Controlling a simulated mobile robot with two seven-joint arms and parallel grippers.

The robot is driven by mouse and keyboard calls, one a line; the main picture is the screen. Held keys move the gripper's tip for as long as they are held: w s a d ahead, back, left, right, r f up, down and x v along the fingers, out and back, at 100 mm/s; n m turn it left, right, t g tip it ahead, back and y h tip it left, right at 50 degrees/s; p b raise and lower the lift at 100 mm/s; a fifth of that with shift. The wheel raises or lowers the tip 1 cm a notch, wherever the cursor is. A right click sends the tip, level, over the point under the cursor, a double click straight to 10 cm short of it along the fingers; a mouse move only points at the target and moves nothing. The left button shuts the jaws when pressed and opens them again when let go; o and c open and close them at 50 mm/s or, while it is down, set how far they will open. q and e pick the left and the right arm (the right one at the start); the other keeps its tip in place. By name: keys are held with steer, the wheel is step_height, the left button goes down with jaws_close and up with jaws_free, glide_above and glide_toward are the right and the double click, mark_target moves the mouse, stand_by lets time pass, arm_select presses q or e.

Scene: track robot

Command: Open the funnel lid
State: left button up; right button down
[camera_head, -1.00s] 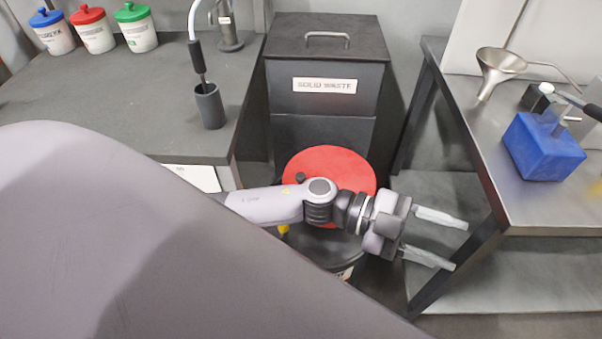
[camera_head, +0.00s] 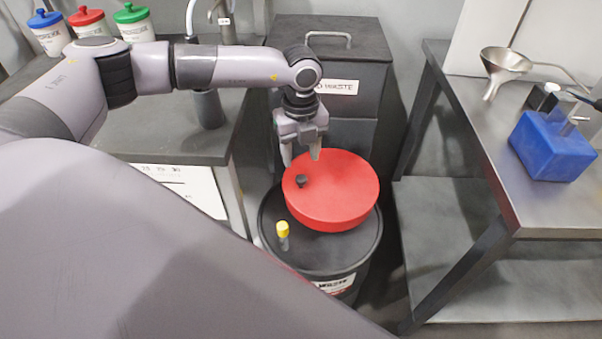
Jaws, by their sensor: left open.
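The funnel lid is a round red disc (camera_head: 335,195) lying flat and closed on top of a black waste drum (camera_head: 310,262). A small black knob (camera_head: 301,181) stands on the lid near its left edge. My left gripper (camera_head: 301,160) points down just above the back left of the lid, behind the knob in the picture. Its two fingers are apart with nothing between them. My right gripper is not in view.
A yellow-capped piece (camera_head: 283,232) stands on the drum top, left of the lid. A solid waste bin (camera_head: 345,60) is behind. A counter (camera_head: 165,115) is left; a metal table (camera_head: 480,160) with a steel funnel (camera_head: 502,64) and blue block (camera_head: 552,146) is right.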

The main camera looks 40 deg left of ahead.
mark_target(301, 178)
arm_select(q)
step_height(301, 178, down, 7)
steer(key=shift+r, duration=0.1)
stand_by(0.3)
jaws_close()
